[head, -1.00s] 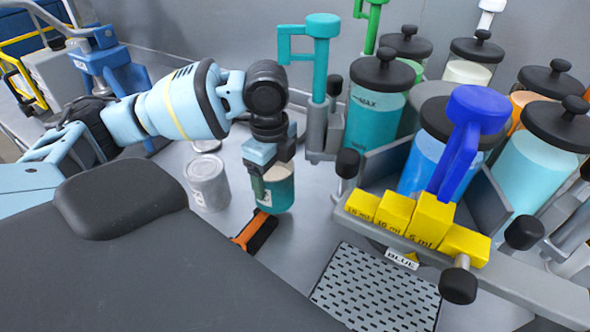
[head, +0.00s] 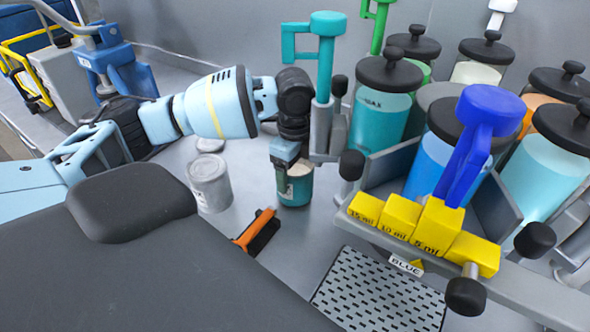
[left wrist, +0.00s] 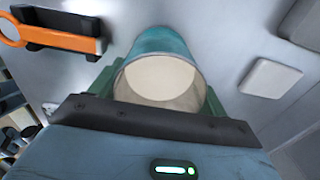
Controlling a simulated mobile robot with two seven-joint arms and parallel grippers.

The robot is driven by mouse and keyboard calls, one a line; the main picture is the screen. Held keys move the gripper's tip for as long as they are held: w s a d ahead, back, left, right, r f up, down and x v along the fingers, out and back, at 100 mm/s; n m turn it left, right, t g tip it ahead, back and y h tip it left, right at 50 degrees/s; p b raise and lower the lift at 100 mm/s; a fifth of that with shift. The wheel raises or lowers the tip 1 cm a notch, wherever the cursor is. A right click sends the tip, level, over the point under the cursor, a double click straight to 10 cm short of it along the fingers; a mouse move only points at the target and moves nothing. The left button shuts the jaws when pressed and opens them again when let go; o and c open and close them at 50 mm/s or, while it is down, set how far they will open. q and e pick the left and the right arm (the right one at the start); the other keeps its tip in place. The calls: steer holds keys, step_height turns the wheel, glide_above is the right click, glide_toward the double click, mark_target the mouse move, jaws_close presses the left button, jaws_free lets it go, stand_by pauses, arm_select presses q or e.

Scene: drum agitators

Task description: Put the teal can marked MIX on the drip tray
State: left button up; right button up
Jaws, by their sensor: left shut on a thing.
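The teal can (head: 297,188) is held by my left gripper (head: 294,175), which is shut around it from above. It looks upright. Its label is partly covered by the gripper and I cannot read it. In the left wrist view the can (left wrist: 153,45) sits between the fingers, and its open top shows a pale inside. I cannot tell whether its base touches the counter. The drip tray (head: 375,292) is the dark-slotted panel at the lower middle, to the right of and nearer than the can. It is bare. My right gripper is not in view.
A grey can (head: 210,184) stands left of my gripper. An orange and black tool (head: 256,231) lies in front of it. The dispenser carousel with drums and yellow volume blocks (head: 401,219) stands right, overhanging the tray's back. A teal dispenser handle (head: 326,55) rises behind the gripper.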

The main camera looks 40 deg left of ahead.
arm_select(q)
steer(key=shift+f, duration=0.2)
steer(key=o, duration=1.3)
steer(key=shift+c, duration=0.2)
step_height(320, 180, up, 12)
steer(key=shift+r+p, duration=0.1)
steer(key=shift+p, duration=0.4)
